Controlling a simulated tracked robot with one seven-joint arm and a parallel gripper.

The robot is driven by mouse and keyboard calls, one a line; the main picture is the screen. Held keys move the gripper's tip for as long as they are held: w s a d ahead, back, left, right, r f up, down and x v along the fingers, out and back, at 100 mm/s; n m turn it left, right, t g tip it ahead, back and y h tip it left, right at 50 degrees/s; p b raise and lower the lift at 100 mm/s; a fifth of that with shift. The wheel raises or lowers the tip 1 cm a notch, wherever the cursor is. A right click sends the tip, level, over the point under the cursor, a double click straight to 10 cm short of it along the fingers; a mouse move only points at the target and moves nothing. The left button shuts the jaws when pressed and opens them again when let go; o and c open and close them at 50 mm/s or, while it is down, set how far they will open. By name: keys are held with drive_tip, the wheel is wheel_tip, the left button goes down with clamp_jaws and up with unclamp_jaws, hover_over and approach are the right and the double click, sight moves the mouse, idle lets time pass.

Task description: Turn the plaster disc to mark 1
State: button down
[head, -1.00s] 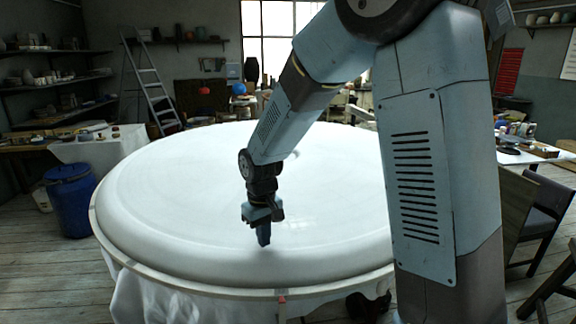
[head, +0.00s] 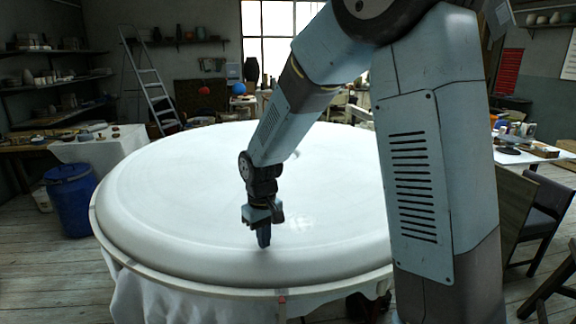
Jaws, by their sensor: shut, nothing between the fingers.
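The large white plaster disc (head: 160,190) lies flat on a round table with a pale rim (head: 180,284), and it fills the middle of the head view. My gripper (head: 264,246) points down at the near part of the disc, right of its left edge. Its fingers are shut with nothing between them. The fingertips are at or just above the white surface; I cannot tell whether they touch. A small red mark (head: 282,299) shows on the table rim at the front. I cannot read any number on it. My arm hides the disc's right part.
A blue barrel (head: 70,200) stands left of the table. A ladder (head: 150,85) leans behind it. A dark chair (head: 545,215) stands at the right. White cloth (head: 150,300) hangs below the rim. The disc's left top is clear.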

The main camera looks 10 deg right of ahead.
sight(299, 249)
drive_tip(key=shift+f, duration=0.55)
drive_tip(key=shift+s+d+f, duration=0.1)
drive_tip(key=shift+s+d, duration=0.1)
drive_tip(key=shift+d, duration=1.3)
drive_tip(key=shift+s+d+r, duration=0.1)
drive_tip(key=shift+s+d, duration=0.05)
drive_tip(key=shift+d, duration=1.4)
drive_tip(key=shift+s+d+f, duration=0.1)
drive_tip(key=shift+s+d, duration=0.1)
drive_tip(key=shift+d, duration=1.3)
drive_tip(key=shift+a, duration=0.1)
drive_tip(key=shift+w+d+r, duration=0.1)
drive_tip(key=shift+w+d, duration=0.05)
drive_tip(key=shift+d, duration=1.35)
drive_tip(key=shift+w+d+r, duration=0.1)
drive_tip(key=shift+d, duration=1.4)
drive_tip(key=shift+w+d+r, duration=0.1)
drive_tip(key=shift+w+d, duration=0.05)
drive_tip(key=shift+d, duration=1.35)
